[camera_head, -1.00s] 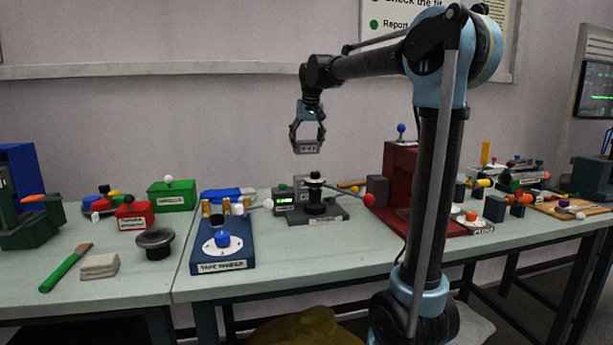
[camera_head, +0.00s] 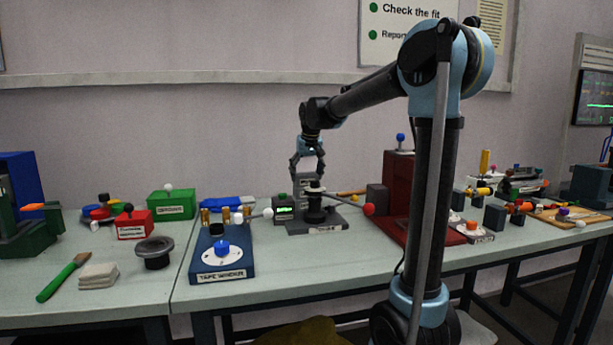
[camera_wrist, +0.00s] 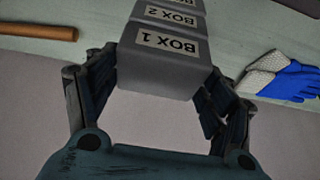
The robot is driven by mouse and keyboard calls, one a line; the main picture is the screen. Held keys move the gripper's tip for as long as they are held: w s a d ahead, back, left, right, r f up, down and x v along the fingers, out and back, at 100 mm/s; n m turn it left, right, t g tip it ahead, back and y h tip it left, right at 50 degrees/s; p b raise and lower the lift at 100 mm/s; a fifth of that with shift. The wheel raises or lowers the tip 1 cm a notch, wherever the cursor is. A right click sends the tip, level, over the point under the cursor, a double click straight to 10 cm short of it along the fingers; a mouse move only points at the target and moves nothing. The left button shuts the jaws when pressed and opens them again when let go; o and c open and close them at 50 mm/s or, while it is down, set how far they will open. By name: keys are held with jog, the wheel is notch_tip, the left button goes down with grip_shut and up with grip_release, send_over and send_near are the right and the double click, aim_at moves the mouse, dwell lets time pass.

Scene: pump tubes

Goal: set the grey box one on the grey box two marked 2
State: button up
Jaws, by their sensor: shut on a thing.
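Grey box one (camera_wrist: 155,66), labelled BOX 1, is between the fingers of my gripper (camera_wrist: 162,85) in the wrist view. My gripper is shut on its sides. Grey box two (camera_wrist: 172,16), labelled BOX 2, lies directly beyond it and lined up with it. I cannot tell whether the two boxes touch. Part of a further labelled grey box shows past box two at the top edge. In the head view my gripper (camera_head: 306,170) is low behind a black spindle device, which hides much of the boxes.
The black spindle device (camera_head: 316,208) with a red-knobbed lever stands in front of the boxes. A red machine (camera_head: 397,190) is to the right, and a blue tape winder (camera_head: 221,262) is to the left. Blue-and-white gloves (camera_wrist: 285,78) and a brown rod (camera_wrist: 38,32) lie either side.

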jog(key=o, duration=1.2)
jog(key=shift+f, duration=0.1)
jog(key=shift+c, duration=0.2)
jog(key=v, duration=1.2)
